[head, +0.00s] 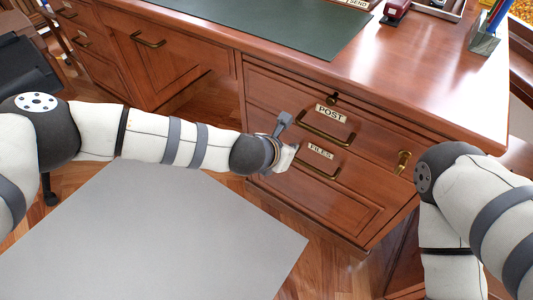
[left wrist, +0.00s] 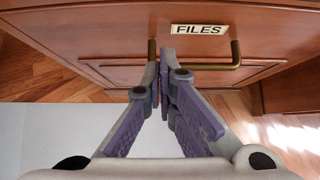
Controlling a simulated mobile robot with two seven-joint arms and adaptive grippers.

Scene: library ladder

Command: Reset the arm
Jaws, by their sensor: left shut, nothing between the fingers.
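My left arm (head: 150,135) reaches across from the left to the front of the wooden desk. My left gripper (head: 292,152) is beside the left end of the lower drawer's FILES label and handle. In the left wrist view its two purple-grey fingers (left wrist: 166,68) are together with nothing between them. They overlap the left part of the brass FILES handle (left wrist: 215,67) in that view; I cannot tell whether they touch it. My right arm (head: 475,200) bends down at the right edge, and its gripper is out of view.
The POST drawer (head: 290,100) and the FILES drawer (head: 320,190) look closed. A small brass handle (head: 403,160) is to the right. The desktop bears a green mat (head: 270,25), a red stapler (head: 396,10) and a pen holder (head: 484,40). A dark chair (head: 25,65) stands at left.

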